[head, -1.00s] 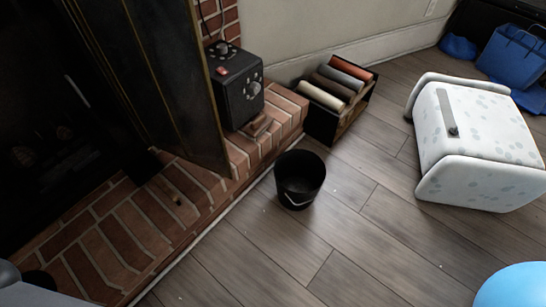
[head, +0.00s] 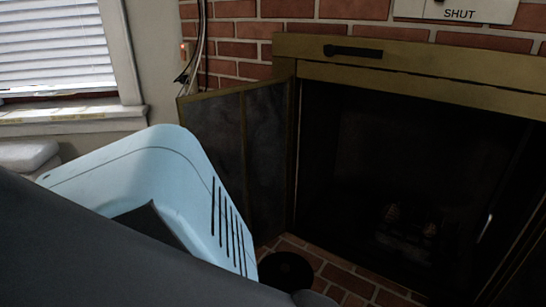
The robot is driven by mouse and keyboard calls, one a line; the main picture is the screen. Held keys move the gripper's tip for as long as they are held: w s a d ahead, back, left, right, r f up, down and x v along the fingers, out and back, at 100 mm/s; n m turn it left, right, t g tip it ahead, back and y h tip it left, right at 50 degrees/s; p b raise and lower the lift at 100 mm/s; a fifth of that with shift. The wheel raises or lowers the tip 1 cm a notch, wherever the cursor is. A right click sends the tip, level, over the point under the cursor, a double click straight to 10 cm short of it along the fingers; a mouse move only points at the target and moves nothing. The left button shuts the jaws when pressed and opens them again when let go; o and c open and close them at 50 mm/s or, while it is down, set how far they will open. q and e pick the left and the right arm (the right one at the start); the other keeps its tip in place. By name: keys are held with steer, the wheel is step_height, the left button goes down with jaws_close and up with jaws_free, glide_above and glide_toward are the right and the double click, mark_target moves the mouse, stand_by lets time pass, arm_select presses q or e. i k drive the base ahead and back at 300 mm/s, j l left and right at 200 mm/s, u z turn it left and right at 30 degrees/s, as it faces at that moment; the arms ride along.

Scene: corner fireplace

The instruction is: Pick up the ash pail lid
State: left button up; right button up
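A round black disc, which looks like the ash pail lid (head: 286,268), lies on the brick hearth at the bottom centre of the head view. A grey part of my own body covers its lower edge. The black pail is not in view now. Neither of my grippers shows, only grey parts of me at the lower left and bottom centre.
The dark fireplace opening (head: 400,180) is right of centre, with its open door panel (head: 215,140) at its left. A pale blue slotted shell (head: 175,165) blocks much of the lower left; I cannot tell what it is. Bare brick hearth (head: 340,275) shows beside the lid.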

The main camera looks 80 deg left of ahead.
mark_target(288, 272)
steer(key=k+l+u, duration=0.1)
steer(key=u, duration=1.9)
steer(key=z, duration=2.4)
steer(key=j+u, duration=0.1)
steer(key=u, duration=0.85)
steer(key=i+j+u, duration=0.1)
steer(key=u, duration=0.85)
steer(key=i+j, duration=0.05)
